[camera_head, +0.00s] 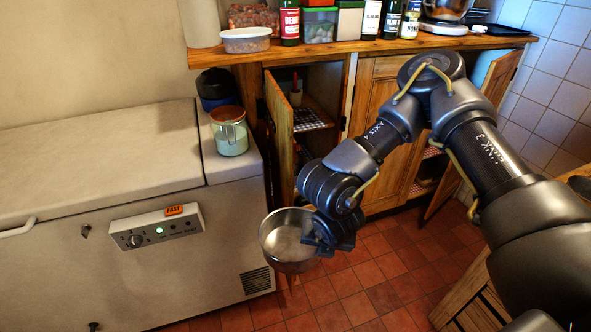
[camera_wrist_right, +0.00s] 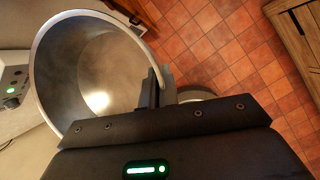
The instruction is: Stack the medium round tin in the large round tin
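A round metal tin (camera_head: 281,240), open at the top and shiny inside, hangs in the air in front of the white chest freezer. My right gripper (camera_head: 318,238) is shut on its rim at the right side. The right wrist view shows the tin (camera_wrist_right: 95,70) large at the left, with the gripper fingers (camera_wrist_right: 156,88) at its wall. I cannot tell from its size whether it is the medium or the large tin. A second round tin is not clearly visible; a pale rounded edge (camera_wrist_right: 196,95) beside the fingers is mostly hidden. My left gripper is out of view.
The chest freezer (camera_head: 100,165) fills the left, with a green-white jar (camera_head: 230,135) and dark container (camera_head: 216,88) on its right end. Cupboard doors (camera_head: 281,130) stand open under a wooden counter (camera_head: 330,47) crowded with bottles and boxes. Red floor tiles (camera_head: 385,270) lie below; wooden furniture is lower right.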

